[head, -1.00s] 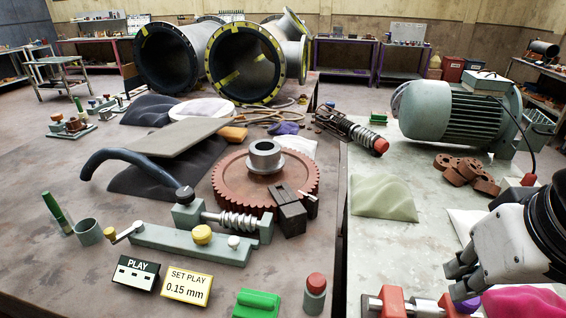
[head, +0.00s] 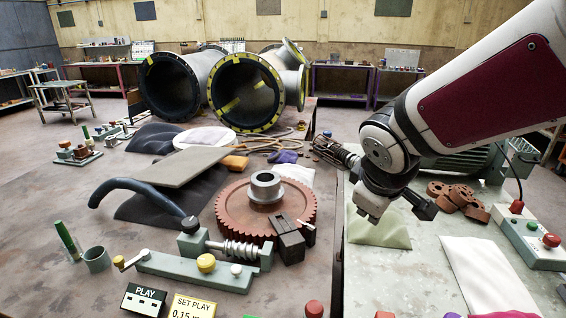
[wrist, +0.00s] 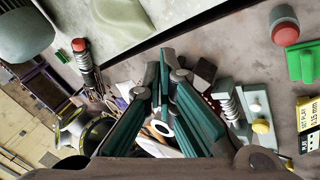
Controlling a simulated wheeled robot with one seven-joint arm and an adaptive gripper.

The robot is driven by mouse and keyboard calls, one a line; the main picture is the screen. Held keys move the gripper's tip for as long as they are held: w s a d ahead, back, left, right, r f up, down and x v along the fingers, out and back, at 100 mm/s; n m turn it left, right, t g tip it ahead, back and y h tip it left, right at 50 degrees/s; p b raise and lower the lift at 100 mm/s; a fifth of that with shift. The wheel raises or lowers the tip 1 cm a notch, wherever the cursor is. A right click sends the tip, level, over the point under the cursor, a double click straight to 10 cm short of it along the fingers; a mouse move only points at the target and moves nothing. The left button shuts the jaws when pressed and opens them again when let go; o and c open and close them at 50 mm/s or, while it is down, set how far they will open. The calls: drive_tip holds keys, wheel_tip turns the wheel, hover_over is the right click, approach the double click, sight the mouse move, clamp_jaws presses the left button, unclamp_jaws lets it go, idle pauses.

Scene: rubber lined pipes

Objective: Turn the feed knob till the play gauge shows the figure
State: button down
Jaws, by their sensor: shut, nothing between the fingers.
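The worm-gear rig (head: 190,268) stands on the brown table, its worm (head: 236,248) beside the toothed red-brown wheel (head: 235,212). I cannot tell which is the feed knob. The PLAY gauge (head: 143,299) stands in front, with no readable figure. The SET PLAY card (head: 192,306) reads 0.15 mm in the wrist view (wrist: 307,112). My gripper (wrist: 168,75) is shut and empty, above and right of the rig in the head view (head: 385,208).
A dark block (head: 287,238) sits at the wheel's right edge. A green block (wrist: 302,62) and a red-capped cylinder (wrist: 284,24) stand near the card. A gap separates the brown table from the grey bench (head: 385,270) on the right. Flanged pipes (head: 240,88) stand behind.

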drive_tip(key=w+a+f+n+y+p, duration=0.1)
drive_tip(key=w+a+f+n+y, duration=0.2)
drive_tip(key=a, duration=0.4)
drive_tip(key=n+g+y+p, duration=0.2)
drive_tip(key=n+y+p, duration=0.2)
drive_tip(key=n+y, duration=0.4)
hover_over(235, 271)
wheel_tip(235, 271, down, 6)
drive_tip(key=f+n+h, duration=0.1)
drive_tip(key=shift+a+r, duration=0.1)
drive_tip(key=shift+r, duration=0.15)
drive_tip(key=shift+f, duration=0.15)
wheel_tip(235, 271, down, 7)
drive_tip(key=b, duration=0.4)
drive_tip(key=shift+w+b, duration=0.15)
drive_tip(key=shift+b, duration=0.2)
drive_tip(key=shift+f+b, duration=0.65)
drive_tip(key=shift+f, duration=0.15)
drive_tip(key=shift+f, duration=0.1)
drive_tip(key=shift+f+b, duration=0.3)
drive_tip(key=shift+b, duration=0.1)
